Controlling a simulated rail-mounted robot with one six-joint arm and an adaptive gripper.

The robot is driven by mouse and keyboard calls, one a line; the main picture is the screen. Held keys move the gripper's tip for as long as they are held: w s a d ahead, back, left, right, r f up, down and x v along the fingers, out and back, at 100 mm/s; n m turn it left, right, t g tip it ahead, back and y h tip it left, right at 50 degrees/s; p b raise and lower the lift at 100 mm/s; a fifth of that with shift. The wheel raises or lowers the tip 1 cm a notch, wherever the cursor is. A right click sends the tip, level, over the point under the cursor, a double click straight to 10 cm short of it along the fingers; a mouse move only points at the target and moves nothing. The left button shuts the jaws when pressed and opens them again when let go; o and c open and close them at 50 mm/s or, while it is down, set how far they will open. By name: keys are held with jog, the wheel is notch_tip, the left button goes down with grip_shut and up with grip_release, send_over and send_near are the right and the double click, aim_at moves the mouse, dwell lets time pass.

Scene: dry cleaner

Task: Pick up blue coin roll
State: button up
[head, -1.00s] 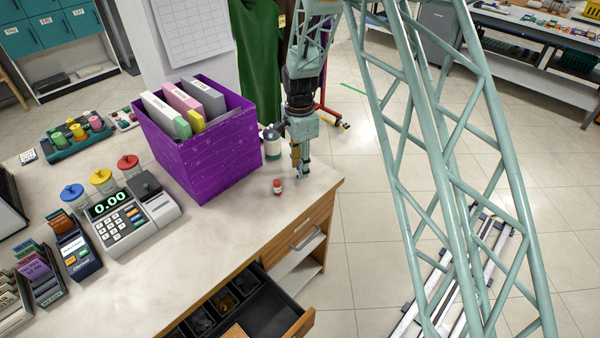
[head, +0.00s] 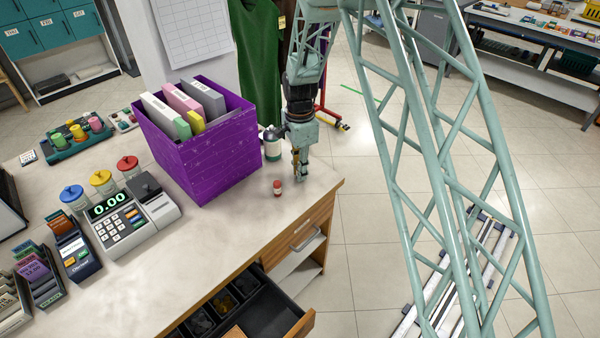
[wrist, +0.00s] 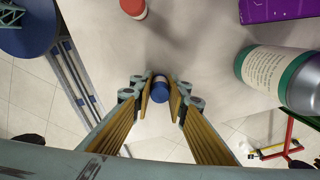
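The blue coin roll (wrist: 160,93) stands between my fingertips in the wrist view, its end facing the camera. My gripper (wrist: 160,88) has a yellow-padded finger on each side of the roll. The fingertips appear to touch its sides, with no clear gap. In the head view my gripper (head: 301,177) points down at the counter's right end, and the roll is hidden by the fingers. I cannot tell whether the roll is clear of the counter (head: 240,225).
A cash register (head: 125,215) is farther left. An open drawer (head: 262,312) juts out below the counter.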

jog(key=c, duration=0.3)
jog(key=shift+c, duration=0.2)
jog(key=shift+r, duration=0.1)
jog(key=shift+r+p, duration=0.4)
jog(key=shift+r, duration=1.25)
jog(key=s, duration=0.5)
jog(key=s+r, duration=0.1)
jog(key=s, duration=0.4)
jog(key=s+p, duration=0.1)
jog(key=s, duration=0.5)
jog(key=shift+a+r, duration=0.15)
jog(key=shift+r, duration=0.1)
